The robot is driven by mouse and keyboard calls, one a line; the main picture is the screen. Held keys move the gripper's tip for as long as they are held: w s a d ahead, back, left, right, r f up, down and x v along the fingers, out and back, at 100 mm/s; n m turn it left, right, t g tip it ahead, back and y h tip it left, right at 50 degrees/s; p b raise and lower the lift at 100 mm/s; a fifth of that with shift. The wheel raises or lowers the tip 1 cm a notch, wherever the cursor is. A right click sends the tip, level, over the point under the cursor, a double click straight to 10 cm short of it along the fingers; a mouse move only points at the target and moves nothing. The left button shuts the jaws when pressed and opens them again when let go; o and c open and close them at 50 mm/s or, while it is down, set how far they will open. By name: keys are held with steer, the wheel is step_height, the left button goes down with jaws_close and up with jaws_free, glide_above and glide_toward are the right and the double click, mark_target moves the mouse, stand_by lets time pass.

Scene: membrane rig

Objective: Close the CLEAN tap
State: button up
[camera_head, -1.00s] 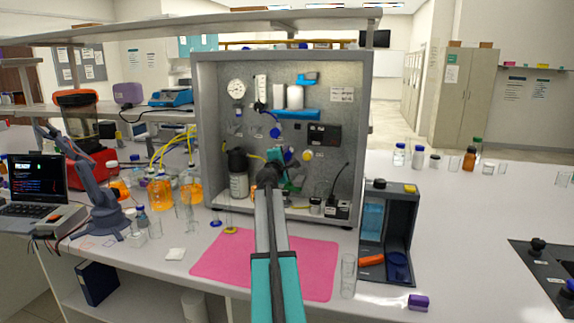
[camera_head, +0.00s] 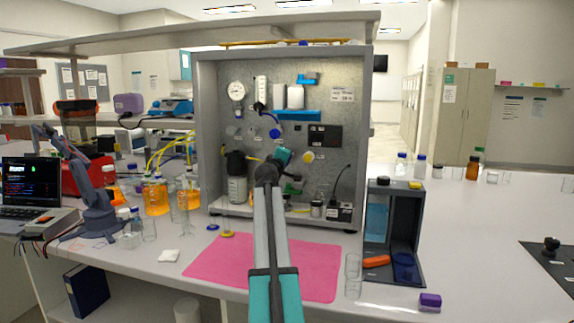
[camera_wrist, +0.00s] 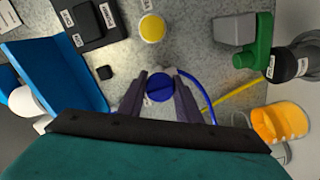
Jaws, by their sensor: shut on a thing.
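The rig's back panel carries several small taps with tiny labels. In the wrist view a round blue tap knob (camera_wrist: 160,87) sits between my fingers, with blue tubing curving away from it. My gripper (camera_wrist: 160,100) is shut on this blue knob. A yellow tap knob (camera_wrist: 151,28) is apart from it, at the top of the wrist view; it also shows in the head view (camera_head: 308,156). I cannot read the word CLEAN on any label.
A blue shelf (camera_head: 297,115) with white cylinders is above my gripper on the panel. A green fitting (camera_wrist: 257,48) and yellow tubing (camera_wrist: 235,98) are close by in the wrist view. A pink mat (camera_head: 225,262) lies in front of the rig.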

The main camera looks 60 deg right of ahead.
steer(key=shift+s+d+m+b, duration=0.1)
steer(key=shift+m+b, duration=0.2)
steer(key=shift+m, duration=0.2)
steer(key=o, duration=1)
steer(key=shift+o, duration=0.2)
steer(key=v, duration=1.4)
